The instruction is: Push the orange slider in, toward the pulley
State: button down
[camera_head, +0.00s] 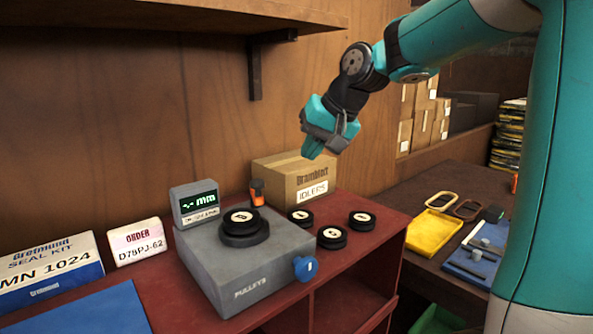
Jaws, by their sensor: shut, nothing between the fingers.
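The orange slider (257,192) stands at the back right of the grey gauge box (213,274) marked PULLEYS. A black pulley (241,222) lies on top of the box, to the left of and nearer than the slider, with a gap between them. My gripper (312,152) is shut and empty, pointing down in the air above the cardboard box, up and to the right of the slider. It touches nothing. The small display (197,203) on the grey box reads "-.-- mm".
A cardboard box (284,189) marked IDLERS stands just behind and right of the slider. Several black pulleys (331,236) lie on the red bench top. A blue knob (305,268) sticks out at the grey box's front right. A wooden shelf (160,14) hangs above.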

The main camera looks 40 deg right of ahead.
jog(key=shift+v, duration=1.35)
jog(key=s+a+f+n+g+y, duration=0.1)
jog(key=s+a+f+n, duration=0.15)
jog(key=a, duration=0.35)
jog(key=s+a+f+n+g+y, duration=0.1)
jog(key=s+a+f+n, duration=0.15)
jog(key=a, duration=0.45)
jog(key=s+a+f+n+g, duration=0.2)
jog(key=s+a+f+n, duration=0.1)
jog(key=s, duration=0.5)
jog(key=s+a+f+n+g+b, duration=0.1)
jog(key=s+a+f+n+g, duration=0.1)
jog(key=s+a+f+n, duration=0.2)
jog(key=s+a+f, duration=0.2)
jog(key=s+f, duration=0.1)
jog(key=s, duration=0.1)
jog(key=shift+s+g, duration=0.2)
jog(key=shift+g, duration=0.1)
jog(key=shift+a, duration=0.2)
